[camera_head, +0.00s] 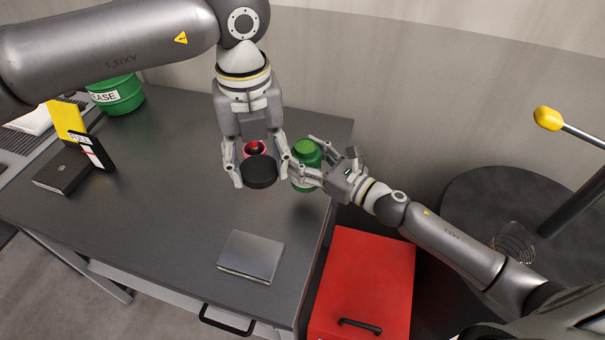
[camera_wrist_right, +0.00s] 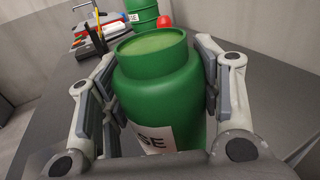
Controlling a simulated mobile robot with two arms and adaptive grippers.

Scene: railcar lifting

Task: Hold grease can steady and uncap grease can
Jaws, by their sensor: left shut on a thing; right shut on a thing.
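A green grease can (camera_head: 306,180) stands upright near the table's right back edge. My right gripper (camera_head: 306,160) is shut around its sides. In the right wrist view the can (camera_wrist_right: 160,95) sits between both fingers, with part of a white label showing. Its top has a wide neck with a lighter green surface inside the rim, and no cap is on it. My left gripper (camera_head: 258,166) points down just left of the can, shut on a round black cap (camera_head: 261,171). The cap is apart from the can. I cannot tell whether the can touches the table.
A red object (camera_head: 254,147) shows behind my left gripper. A larger green drum (camera_head: 118,95), a yellow item (camera_head: 67,121) and dark boxes (camera_head: 62,172) are at the table's left. A flat grey box (camera_head: 251,256) lies in front. A red cabinet (camera_head: 362,285) stands right of the table.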

